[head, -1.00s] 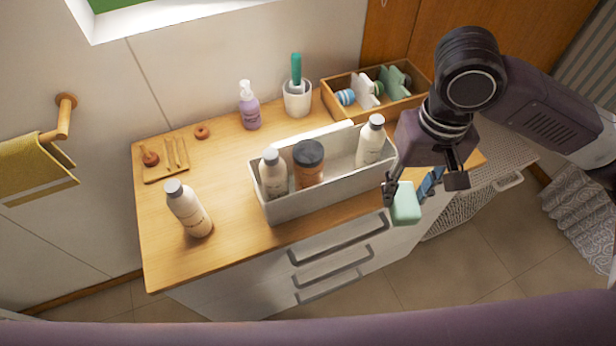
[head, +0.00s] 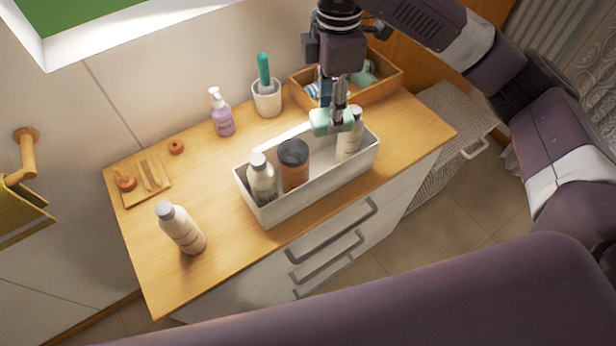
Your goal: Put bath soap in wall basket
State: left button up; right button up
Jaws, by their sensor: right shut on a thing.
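A mint-green bar of bath soap (head: 321,122) is held in my right gripper (head: 338,106), which points down and is shut on it. The soap is above the back right part of a white rectangular basket (head: 310,193) on the wooden counter. The basket holds two white bottles (head: 261,180) and a brown jar with a dark lid (head: 294,168). The right-hand white bottle (head: 350,142) is close beside the soap and partly covered by it; I cannot tell whether they touch. No basket hung on a wall shows. My left gripper is not in view.
A white bottle (head: 182,230) stands at the counter's front left. A wooden tray (head: 146,182), a purple pump bottle (head: 222,115) and a white cup (head: 267,100) stand behind. A wooden box (head: 385,86) is at the back right. The front left counter (head: 222,250) has free room.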

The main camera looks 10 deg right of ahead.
jog(key=shift+w+a+r+n, duration=0.1)
jog(key=shift+w+r+n, duration=0.25)
jog(key=shift+n, duration=0.45)
jog(key=shift+w+a+r+n, duration=0.2)
jog(key=shift+w+n, duration=0.25)
jog(key=shift+n, duration=0.35)
jog(key=shift+f+n, duration=0.3)
jog(key=shift+f, duration=0.15)
jog(key=p, duration=0.4)
send_over(321, 162)
jog(key=s+a, duration=0.1)
jog(key=s, duration=0.2)
jog(key=f, duration=1.8)
jog(key=shift+s+f, duration=0.2)
jog(key=shift+f, duration=0.05)
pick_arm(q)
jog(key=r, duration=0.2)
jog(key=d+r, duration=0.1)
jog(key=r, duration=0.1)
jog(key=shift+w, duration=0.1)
pick_arm(e)
jog(key=shift+f, duration=0.3)
jog(key=shift+f, duration=0.1)
jog(key=o, duration=1)
